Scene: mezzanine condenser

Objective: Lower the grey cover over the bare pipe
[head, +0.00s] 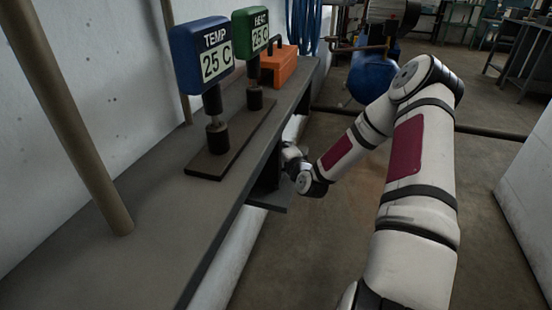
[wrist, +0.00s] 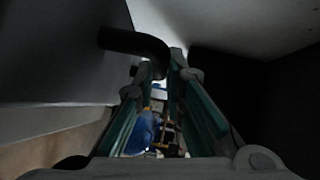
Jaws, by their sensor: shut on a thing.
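In the wrist view my gripper (wrist: 161,72) has its two long fingers around the end of a dark bent bar (wrist: 132,40). The bar curves down between the fingertips and looks like a handle. A dark grey surface (wrist: 60,50) lies behind the bar at the left; I cannot tell whether it is the grey cover. In the head view my arm reaches under the shelf edge, where a dark upright panel (head: 267,168) stands above a small ledge (head: 270,196). My fingers are hidden there. I cannot pick out the bare pipe with certainty.
The grey shelf (head: 150,245) runs along the wall. It carries a blue TEMP display (head: 200,55), a green HEAT display (head: 250,32) and an orange box (head: 279,66). A tan pole (head: 75,130) rises at the left. A blue tank (head: 371,77) stands beyond my arm.

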